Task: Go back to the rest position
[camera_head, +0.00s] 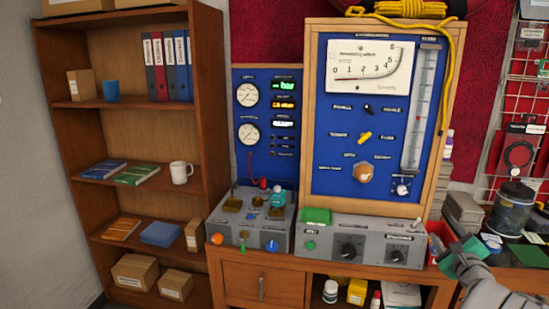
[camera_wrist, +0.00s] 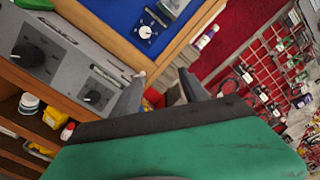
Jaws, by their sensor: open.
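My gripper (camera_head: 455,254) shows at the lower right of the head view, to the right of the grey control box (camera_head: 320,240). In the wrist view the two dark fingers of my gripper (camera_wrist: 160,90) stand apart with nothing held between them. The regulator testbench has a blue panel (camera_head: 335,120) in a wooden frame, with a large gauge, a tall scale tube, a yellow knob (camera_head: 365,137) and a tan knob (camera_head: 363,173). The grey box carries two black knobs and a green button (camera_head: 310,245). The box also shows at the left of the wrist view (camera_wrist: 65,55).
A wooden shelf (camera_head: 60,130) with binders, books and a white mug (camera_head: 180,172) stands at the left. A wire rack (camera_head: 520,70) hangs at the right above dark containers (camera_head: 510,205). Bottles and a yellow box (camera_head: 357,291) sit under the bench. A yellow hose (camera_head: 445,80) hangs beside the frame.

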